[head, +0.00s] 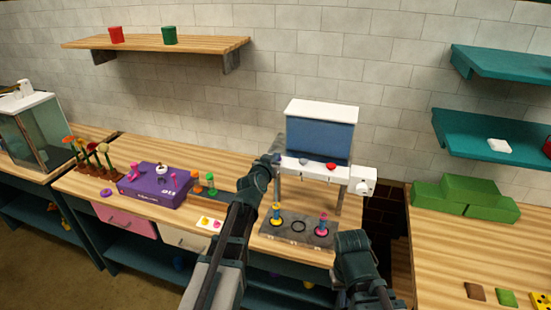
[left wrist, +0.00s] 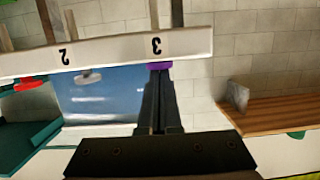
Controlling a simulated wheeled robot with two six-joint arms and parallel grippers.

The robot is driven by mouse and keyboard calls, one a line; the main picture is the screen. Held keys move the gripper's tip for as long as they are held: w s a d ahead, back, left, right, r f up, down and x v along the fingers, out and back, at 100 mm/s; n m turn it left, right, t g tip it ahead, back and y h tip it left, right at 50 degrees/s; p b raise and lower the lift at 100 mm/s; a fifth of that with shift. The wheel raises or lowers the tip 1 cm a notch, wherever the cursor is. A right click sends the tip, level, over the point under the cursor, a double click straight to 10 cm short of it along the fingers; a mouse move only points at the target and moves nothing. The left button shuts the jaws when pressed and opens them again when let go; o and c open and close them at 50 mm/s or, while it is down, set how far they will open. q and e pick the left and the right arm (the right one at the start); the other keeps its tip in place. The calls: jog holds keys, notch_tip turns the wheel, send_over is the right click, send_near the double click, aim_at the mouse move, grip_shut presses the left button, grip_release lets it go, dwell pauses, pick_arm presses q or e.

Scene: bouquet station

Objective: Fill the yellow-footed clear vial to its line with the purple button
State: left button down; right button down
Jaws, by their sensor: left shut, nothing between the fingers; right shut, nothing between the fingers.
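The yellow-footed vial (head: 277,220) stands upright at the left of the dark mat (head: 298,231) under the dispenser (head: 320,132). Its fill level is too small to tell. My left gripper (head: 277,150) is shut and empty, raised at the left end of the dispenser's white bar. In the left wrist view its fingertips (left wrist: 158,76) reach the purple button (left wrist: 159,65) below the label 3; whether they press it I cannot tell. The head view hides this button behind my gripper. My right gripper (head: 353,243) is shut and empty, low at the right of the mat; its fingertips are unclear.
A pink-footed vial (head: 322,225) stands at the mat's right, with an empty ring between. A purple box (head: 153,187) lies left; green blocks (head: 467,195) sit on the right counter.

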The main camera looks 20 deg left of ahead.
pick_arm(q)
jog(key=shift+r+p, duration=2.4)
jog(key=shift+p, duration=0.2)
jog(key=p+v, duration=0.1)
jog(key=v, duration=0.8)
jog(key=shift+s+f+p, duration=0.2)
jog(key=shift+s+p, duration=0.1)
jog(key=shift+s, duration=0.15)
jog(key=shift+a, duration=0.1)
jog(key=s+d+f+m+g+h+b, duration=0.2)
jog(key=s+d+f+g+b, duration=0.25)
jog(key=d+f, duration=0.45)
jog(key=s+d+f+m+g+h+b, duration=0.1)
jog(key=s+d+f+g+b, duration=0.4)
jog(key=f, duration=0.7)
jog(key=s+d+f+g+y+b, duration=0.2)
jog(key=s+f+g+y+b, duration=0.2)
jog(key=s+f, duration=0.8)
jog(key=s+g+b, duration=0.2)
jog(key=s, duration=0.1)
jog(key=shift+s+y+b, duration=0.25)
jog(key=shift+y+b, duration=0.05)
jog(key=shift+b, duration=0.05)
